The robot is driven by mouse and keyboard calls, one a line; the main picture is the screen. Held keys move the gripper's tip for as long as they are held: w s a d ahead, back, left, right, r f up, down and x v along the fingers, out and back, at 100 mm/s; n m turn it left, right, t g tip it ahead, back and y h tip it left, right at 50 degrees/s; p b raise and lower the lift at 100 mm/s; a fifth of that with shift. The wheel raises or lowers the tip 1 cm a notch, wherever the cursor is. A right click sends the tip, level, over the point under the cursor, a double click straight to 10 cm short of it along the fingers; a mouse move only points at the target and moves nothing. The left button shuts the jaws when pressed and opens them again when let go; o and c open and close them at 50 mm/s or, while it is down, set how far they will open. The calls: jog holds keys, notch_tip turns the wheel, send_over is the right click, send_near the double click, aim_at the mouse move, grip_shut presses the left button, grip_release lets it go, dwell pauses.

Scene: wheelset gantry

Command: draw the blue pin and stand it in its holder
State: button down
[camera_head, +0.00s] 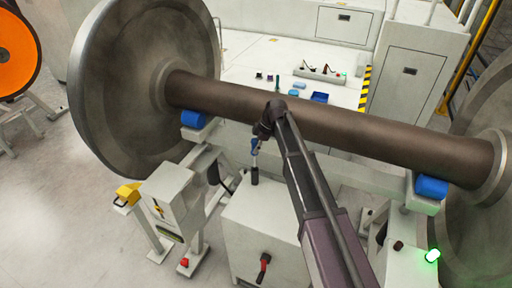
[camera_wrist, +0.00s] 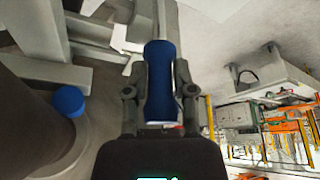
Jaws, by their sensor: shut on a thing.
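The blue pin (camera_head: 254,145) shows in the head view below the brown axle, upright, with a pale shaft under its blue grip. In the wrist view its blue grip (camera_wrist: 160,85) fills the space between the two fingers. My gripper (camera_wrist: 160,95) is shut on that grip, one finger on each side. A black upright cylinder (camera_head: 254,175) stands on the pale cabinet directly below the pin. I cannot tell whether the shaft's lower end is inside it or just above it. I cannot tell for certain which object is the holder.
The wheelset axle (camera_head: 330,115) crosses close behind my arm, resting on blue pads (camera_head: 430,187). A red-handled lever (camera_head: 263,268) is on the cabinet (camera_head: 245,225) front. A grey box (camera_head: 165,200) stands at left. Small parts and a blue tray (camera_head: 319,97) lie on the bench behind.

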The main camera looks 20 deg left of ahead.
jog(key=shift+f+b, duration=1.45)
jog(key=shift+f, duration=0.1)
jog(key=shift+c, duration=1.8)
grip_release()
jog(key=shift+r, duration=0.2)
notch_tip(320, 180, up, 16)
jog(key=p, duration=1.6)
jog(key=shift+f, duration=0.25)
